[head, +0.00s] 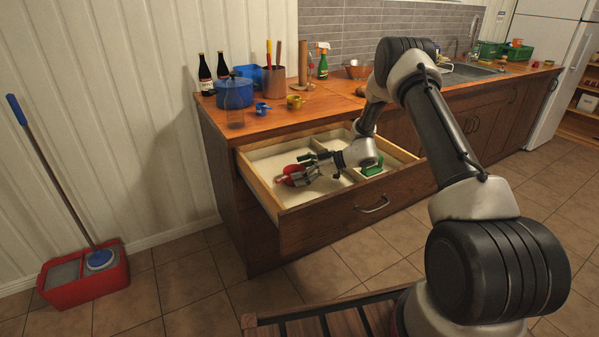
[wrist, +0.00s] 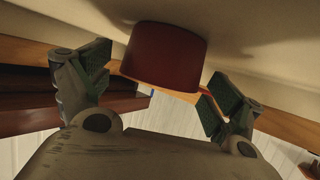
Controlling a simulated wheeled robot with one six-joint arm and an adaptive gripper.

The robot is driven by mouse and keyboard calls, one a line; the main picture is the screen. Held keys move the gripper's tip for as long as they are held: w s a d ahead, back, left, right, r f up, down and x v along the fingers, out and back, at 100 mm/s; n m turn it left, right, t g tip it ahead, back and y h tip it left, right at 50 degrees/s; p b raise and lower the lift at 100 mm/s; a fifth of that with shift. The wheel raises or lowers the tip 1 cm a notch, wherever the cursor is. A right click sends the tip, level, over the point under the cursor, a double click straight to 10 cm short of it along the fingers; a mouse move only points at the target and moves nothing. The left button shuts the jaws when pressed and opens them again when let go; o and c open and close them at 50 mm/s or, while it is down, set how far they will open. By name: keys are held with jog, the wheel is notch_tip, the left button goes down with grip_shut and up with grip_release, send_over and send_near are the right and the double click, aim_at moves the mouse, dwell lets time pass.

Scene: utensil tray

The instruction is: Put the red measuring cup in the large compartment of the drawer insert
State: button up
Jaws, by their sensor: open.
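The red measuring cup (head: 286,181) is at the left side of the open drawer, over or in the large compartment (head: 268,160) of the pale insert. My gripper (head: 305,170) is low in the drawer beside it, partly covering the cup. In the wrist view the cup (wrist: 165,55) is just beyond and between the two spread fingers (wrist: 160,90). Its thin handle runs down near the right finger. The fingers are open, with a gap beside the cup. I cannot tell whether the cup's base touches the insert floor.
The drawer's wooden front (head: 330,222) and side walls surround the gripper. A divider separates smaller compartments on the right, where a green object (head: 372,166) shows beside my wrist. The counter above holds a blue pot (head: 234,94), small cups and bottles.

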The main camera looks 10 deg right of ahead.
jog(key=v, duration=1.2)
jog(key=shift+s+r, duration=0.1)
jog(key=s+a+r+m+g+h, duration=0.1)
jog(key=s+r+m+g+h, duration=0.35)
jog(key=s+r, duration=1.55)
jog(key=s+d+r+m+t+h, duration=0.1)
jog(key=s+d+r+m+h, duration=0.1)
jog(key=s, duration=0.5)
jog(key=s+d+r+m+t+h, duration=0.1)
jog(key=s+d+r+m+h, duration=0.2)
jog(key=s, duration=0.4)
jog(key=s+d+r+m+t+h, duration=0.2)
jog(key=s+d+m+h, duration=0.1)
jog(key=s, duration=0.4)
jog(key=shift+d+r+m, duration=0.35)
jog(key=shift+r+m, duration=0.05)
jog(key=shift+m, duration=0.25)
